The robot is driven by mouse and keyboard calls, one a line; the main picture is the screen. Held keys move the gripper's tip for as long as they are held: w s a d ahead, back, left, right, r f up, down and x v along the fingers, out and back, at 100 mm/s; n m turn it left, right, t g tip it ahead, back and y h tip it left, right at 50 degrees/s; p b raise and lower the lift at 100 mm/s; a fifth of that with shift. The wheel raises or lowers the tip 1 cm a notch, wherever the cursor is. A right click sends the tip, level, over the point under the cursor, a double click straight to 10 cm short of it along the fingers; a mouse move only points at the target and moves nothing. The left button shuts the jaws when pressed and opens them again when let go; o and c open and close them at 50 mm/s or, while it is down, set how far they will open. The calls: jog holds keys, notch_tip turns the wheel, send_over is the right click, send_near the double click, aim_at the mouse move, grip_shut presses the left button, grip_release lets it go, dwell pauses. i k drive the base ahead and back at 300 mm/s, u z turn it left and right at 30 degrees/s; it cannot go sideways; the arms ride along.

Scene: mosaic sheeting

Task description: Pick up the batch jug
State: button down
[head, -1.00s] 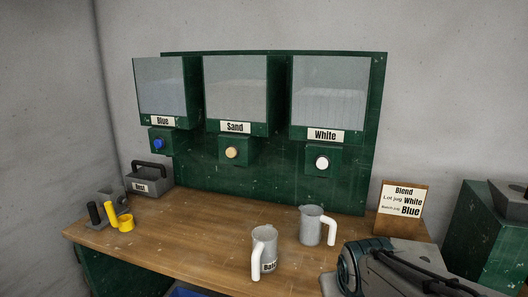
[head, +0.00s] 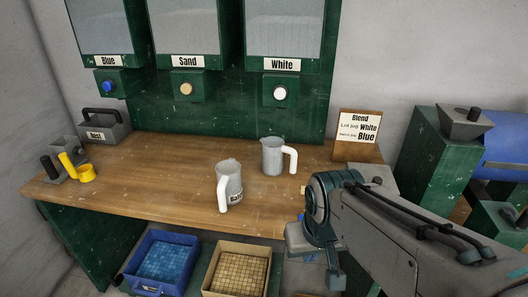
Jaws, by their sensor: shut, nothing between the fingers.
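The batch jug (head: 229,178) is a grey metal jug with a white handle at its front and a partly visible label reading "Ba". It stands upright on the wooden bench (head: 140,180), near the front edge. A second grey jug (head: 272,157) with a white handle on its right stands upright behind it to the right. My gripper (head: 335,279) is at the lower right, below and in front of the bench's front edge, pointing down. It is shut and empty, apart from both jugs. My arm partly hides it, and its fingertips are hard to make out.
Blue, Sand and White dispensers with knobs stand behind the bench. A blend sign (head: 359,128) reads lot jug White, batch jug Blue. A grey caddy (head: 102,127) and yellow scoop (head: 86,174) are at left. Blue (head: 136,279) and tan (head: 221,250) tile trays sit below. Bench between caddy and jugs is clear.

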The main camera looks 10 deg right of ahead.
aim_at(229, 173)
jog(key=u, duration=2)
jog(key=i, duration=1.65)
jog(key=z, duration=3.7)
